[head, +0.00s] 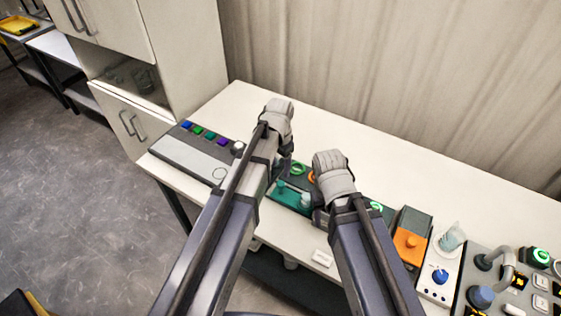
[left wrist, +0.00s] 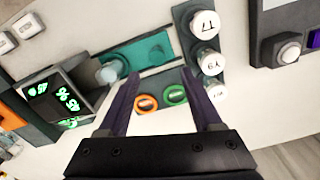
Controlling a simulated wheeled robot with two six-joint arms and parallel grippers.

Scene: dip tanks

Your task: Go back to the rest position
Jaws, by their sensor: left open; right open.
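My left gripper (head: 287,148) is over the bench, above the back part of the teal-plated control unit (head: 275,192). In the left wrist view my left gripper (left wrist: 160,88) has its two dark fingers spread, with nothing between them but the unit's teal plate and its green and orange rings beyond. My right gripper (head: 318,200) is just to the right, low over the same unit. Its fingers are mostly hidden by its own wrist, and I see nothing held in it.
The white bench (head: 235,105) has free room at the back. A grey box with coloured buttons (head: 190,155) is at left. An orange-topped box (head: 408,243), a beaker (head: 452,238) and a panel with knobs (head: 500,290) stand at right. A cabinet (head: 185,50) adjoins the bench.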

